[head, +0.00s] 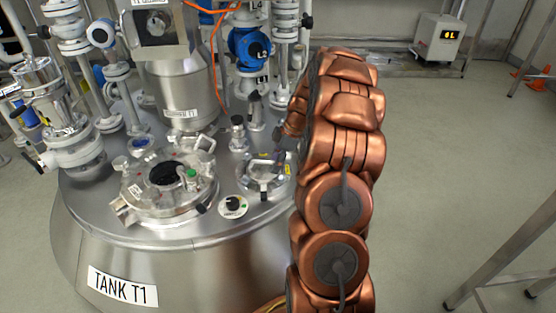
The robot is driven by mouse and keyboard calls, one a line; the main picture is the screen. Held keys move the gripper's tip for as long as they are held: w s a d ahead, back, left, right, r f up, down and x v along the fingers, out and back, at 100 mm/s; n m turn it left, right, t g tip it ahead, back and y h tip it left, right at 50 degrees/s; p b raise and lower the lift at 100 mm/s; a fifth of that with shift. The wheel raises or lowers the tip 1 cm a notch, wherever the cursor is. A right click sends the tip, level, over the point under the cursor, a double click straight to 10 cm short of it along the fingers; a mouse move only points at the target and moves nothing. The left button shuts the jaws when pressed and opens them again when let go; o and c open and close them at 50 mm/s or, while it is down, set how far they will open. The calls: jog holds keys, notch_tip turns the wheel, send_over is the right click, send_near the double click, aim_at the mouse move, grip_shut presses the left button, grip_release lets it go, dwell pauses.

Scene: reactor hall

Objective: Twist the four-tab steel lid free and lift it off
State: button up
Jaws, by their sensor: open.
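A round steel lid (262,176) with a raised handle lies on top of the tank (123,287), right of the large hatch. It looks like the four-tab lid, but its tabs are too small to count here. My gripper (280,148) is just above the lid's far right side, its dark fingers pointing down. It is open and holds nothing that I can see. My copper-coloured arm hides part of the gripper and the area right of the lid. I cannot tell whether the fingers touch the lid.
The large round hatch (140,190) sits left of the lid. A round dial (233,206) is in front of it. A small valve (237,134) and a blue valve (250,47) stand behind. A steel vessel (185,85) rises behind the hatch.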

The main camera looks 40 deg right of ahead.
grip_shut()
dwell(0.4)
jog(key=m+p, duration=0.1)
jog(key=s+a+m+t+p, duration=0.1)
jog(key=m, duration=0.1)
jog(key=shift+a+r+m+h, duration=0.15)
jog(key=shift+m+h, duration=0.15)
jog(key=shift+h, duration=0.1)
jog(key=shift+a+f+m+t, duration=0.1)
jog(key=shift+f+m+t, duration=0.15)
jog(key=shift+m, duration=0.35)
jog(key=shift+r, duration=0.15)
notch_tip(320, 180, up, 8)
jog(key=p, duration=0.2)
jog(key=shift+f, duration=0.25)
